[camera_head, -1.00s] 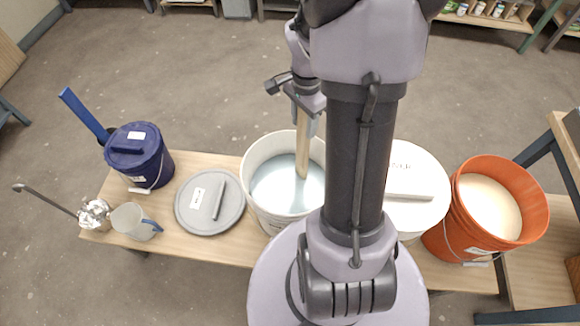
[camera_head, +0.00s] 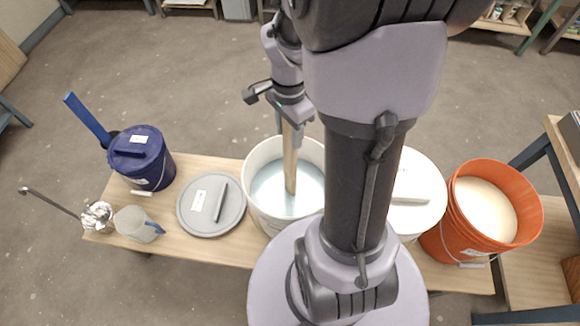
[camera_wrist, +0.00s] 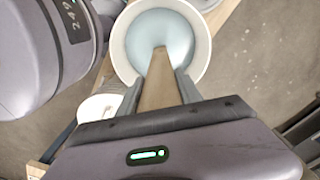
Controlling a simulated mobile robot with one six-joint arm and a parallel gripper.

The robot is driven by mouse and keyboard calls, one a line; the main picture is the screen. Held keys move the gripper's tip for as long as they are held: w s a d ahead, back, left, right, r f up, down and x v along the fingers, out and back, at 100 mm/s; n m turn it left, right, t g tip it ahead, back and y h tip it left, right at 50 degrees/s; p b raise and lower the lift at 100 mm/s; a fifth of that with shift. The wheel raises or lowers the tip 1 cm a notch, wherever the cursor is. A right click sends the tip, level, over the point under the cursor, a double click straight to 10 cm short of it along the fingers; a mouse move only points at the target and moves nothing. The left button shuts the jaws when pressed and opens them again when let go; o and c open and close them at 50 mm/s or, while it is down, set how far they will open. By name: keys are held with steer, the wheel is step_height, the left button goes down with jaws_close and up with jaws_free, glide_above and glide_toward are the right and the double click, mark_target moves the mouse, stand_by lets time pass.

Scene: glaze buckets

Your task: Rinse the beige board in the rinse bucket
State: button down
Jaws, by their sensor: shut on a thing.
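The beige board (camera_head: 290,165) is a long narrow strip, held nearly upright by my gripper (camera_head: 293,117) at its upper end. Its lower end reaches into the pale bluish liquid of an open white bucket (camera_head: 255,205), which seems to be the rinse bucket. In the wrist view my gripper (camera_wrist: 158,92) is shut on the board (camera_wrist: 160,75), with a finger on each side. The board's tip lies over or in the liquid within the white bucket's rim (camera_wrist: 204,45). How deep it goes is hard to tell.
On the wooden bench (camera_head: 190,167) stand a blue lidded bucket (camera_head: 150,172), a grey lid (camera_head: 200,222), a clear jug (camera_head: 130,222), a metal ladle (camera_head: 95,213), a white-lidded bucket (camera_head: 425,170) and an orange bucket (camera_head: 525,215) of cream liquid. My arm hides part of the bench.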

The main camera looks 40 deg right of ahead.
step_height(320, 180, up, 18)
steer(key=p, duration=1.4)
steer(key=shift+r, duration=0.2)
step_height(320, 180, up, 5)
steer(key=p, duration=0.4)
stand_by(0.3)
